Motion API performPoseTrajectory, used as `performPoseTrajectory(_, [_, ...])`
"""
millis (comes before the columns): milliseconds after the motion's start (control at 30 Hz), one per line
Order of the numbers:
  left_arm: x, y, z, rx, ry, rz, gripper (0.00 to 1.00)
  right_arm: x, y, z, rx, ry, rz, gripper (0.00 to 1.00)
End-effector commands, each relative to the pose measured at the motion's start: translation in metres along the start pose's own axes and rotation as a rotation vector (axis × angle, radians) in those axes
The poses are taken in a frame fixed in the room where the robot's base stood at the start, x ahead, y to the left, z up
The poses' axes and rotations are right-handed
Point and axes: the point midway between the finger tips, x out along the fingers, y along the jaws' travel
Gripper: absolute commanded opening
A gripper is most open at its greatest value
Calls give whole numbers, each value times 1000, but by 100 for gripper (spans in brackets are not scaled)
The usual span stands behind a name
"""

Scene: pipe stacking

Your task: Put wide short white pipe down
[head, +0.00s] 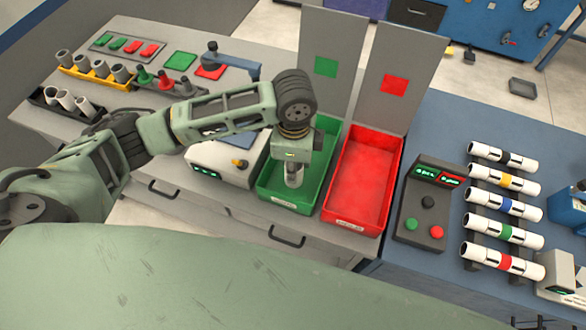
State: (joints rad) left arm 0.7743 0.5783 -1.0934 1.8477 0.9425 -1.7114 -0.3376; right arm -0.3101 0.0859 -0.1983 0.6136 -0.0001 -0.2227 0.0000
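My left gripper (293,162) points straight down over the green tray (264,199) and appears closed around the top of a short white pipe (294,178). The pipe is upright, inside the tray's walls. I cannot tell whether its lower end touches the tray floor. The fingers are small and partly merge with the pipe. My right gripper is not in the head view.
An empty red tray (359,184) stands right of the green one, with grey panels behind both. A button box (427,205) and a rack of banded white pipes (506,207) are farther right.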

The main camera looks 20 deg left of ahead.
Motion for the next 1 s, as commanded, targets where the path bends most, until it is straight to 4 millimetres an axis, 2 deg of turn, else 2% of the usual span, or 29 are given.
performPoseTrajectory(100, [5, -7, 3, 0, 0, 0, 0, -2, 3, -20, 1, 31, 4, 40])
performPoseTrajectory(233, [19, -7, 4, 0, -1, 3, 0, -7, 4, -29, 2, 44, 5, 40])
performPoseTrajectory(433, [43, -8, 4, 0, -1, 0, 0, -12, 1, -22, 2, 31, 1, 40])
performPoseTrajectory(600, [45, -8, 4, 1, 0, -1, 0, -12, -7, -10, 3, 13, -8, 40])
performPoseTrajectory(833, [49, -7, 3, 1, 0, 0, 0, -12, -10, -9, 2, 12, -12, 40])
performPoseTrajectory(867, [48, -8, 3, 1, 1, -1, 32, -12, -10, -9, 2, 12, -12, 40])
performPoseTrajectory(1000, [48, -8, 3, 1, 1, -1, 44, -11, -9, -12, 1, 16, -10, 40])
